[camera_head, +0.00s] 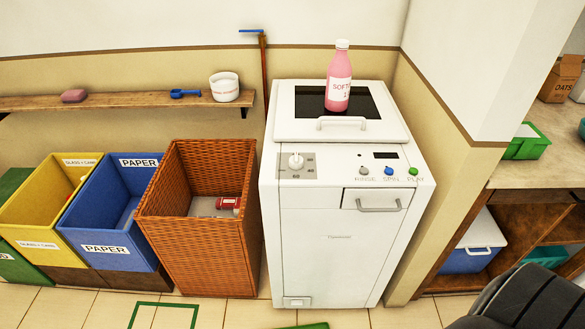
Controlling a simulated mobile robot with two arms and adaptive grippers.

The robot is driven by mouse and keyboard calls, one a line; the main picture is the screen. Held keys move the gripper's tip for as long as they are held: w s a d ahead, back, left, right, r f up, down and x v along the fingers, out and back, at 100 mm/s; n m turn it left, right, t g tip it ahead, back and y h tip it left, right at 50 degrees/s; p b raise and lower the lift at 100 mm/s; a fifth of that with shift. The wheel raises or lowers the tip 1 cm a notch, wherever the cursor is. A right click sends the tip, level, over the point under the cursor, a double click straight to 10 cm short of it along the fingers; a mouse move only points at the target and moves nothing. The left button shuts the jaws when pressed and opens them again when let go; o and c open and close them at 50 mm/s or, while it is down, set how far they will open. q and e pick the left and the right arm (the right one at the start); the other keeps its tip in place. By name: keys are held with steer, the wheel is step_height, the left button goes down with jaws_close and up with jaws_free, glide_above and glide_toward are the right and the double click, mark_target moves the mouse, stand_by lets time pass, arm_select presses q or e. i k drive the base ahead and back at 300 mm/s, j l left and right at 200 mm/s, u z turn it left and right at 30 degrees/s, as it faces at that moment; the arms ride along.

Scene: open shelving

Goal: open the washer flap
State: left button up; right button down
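The white washer (325,245) stands against the wall right of centre. Its top flap (292,128) has a dark window (310,103) and a white bar handle (341,123) at its front edge; it lies shut. A pink bottle (339,86) with a white cap and a label stands upright on the flap's window. The front panel has a knob (296,161) and coloured buttons (388,171). Below is a shut drawer with a handle (379,205), and a small hatch (297,302) sits low on the front. Neither of my grippers is in view.
A wicker basket (195,240) holding a red item stands close left of the washer, then blue (105,220) and yellow (42,215) bins. A shelf (110,102) runs above them. Right are a wall corner and shelving (535,172). A dark object (530,300) fills the lower right corner.

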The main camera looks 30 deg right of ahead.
mark_target(288, 302)
steer(key=z, duration=1)
